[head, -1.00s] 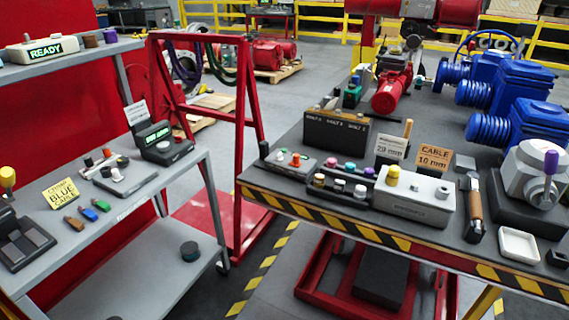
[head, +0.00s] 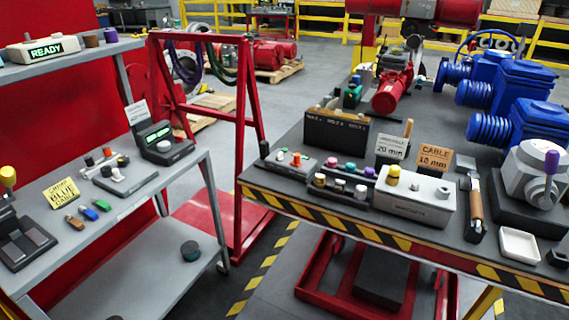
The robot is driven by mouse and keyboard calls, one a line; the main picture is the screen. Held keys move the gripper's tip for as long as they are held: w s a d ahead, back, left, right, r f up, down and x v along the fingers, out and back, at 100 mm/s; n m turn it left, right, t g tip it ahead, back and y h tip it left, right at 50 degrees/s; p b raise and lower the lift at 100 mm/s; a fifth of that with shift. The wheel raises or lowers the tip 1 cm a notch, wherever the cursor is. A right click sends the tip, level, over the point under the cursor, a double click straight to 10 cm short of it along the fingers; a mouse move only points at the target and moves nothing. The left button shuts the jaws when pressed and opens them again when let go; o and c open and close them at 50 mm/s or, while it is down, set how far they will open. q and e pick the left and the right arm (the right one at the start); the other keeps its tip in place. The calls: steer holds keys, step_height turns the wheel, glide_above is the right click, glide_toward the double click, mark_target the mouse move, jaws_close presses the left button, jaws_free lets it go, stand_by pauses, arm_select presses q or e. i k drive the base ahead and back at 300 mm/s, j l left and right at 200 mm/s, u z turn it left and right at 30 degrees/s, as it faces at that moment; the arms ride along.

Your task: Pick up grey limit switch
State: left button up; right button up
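I cannot tell for sure which thing is the grey limit switch. A small grey block (head: 466,182) lies on the right workbench, behind a tool with a brown handle (head: 475,208). A light grey box (head: 420,208) with a yellow knob (head: 393,174) and small grey parts on top stands near the bench's front edge; its label is too small to read. A larger grey housing (head: 525,177) with a purple-topped lever stands further right. Neither of my grippers shows in the view.
The right workbench (head: 290,203) has a striped front edge. It carries a dark bin (head: 337,131), trays of coloured knobs (head: 340,187), a white tray (head: 519,244) and blue actuators (head: 530,125). A grey shelf cart (head: 130,215) stands left. A red frame (head: 212,170) stands between them.

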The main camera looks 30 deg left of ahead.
mark_target(308, 168)
steer(key=i+j, duration=0.25)
steer(key=j, duration=0.15)
steer(key=i+j, duration=0.2)
steer(key=j, duration=0.2)
steer(key=i+j, duration=0.45)
steer(key=j, duration=0.3)
steer(key=i+j, duration=0.25)
steer(key=j, duration=0.15)
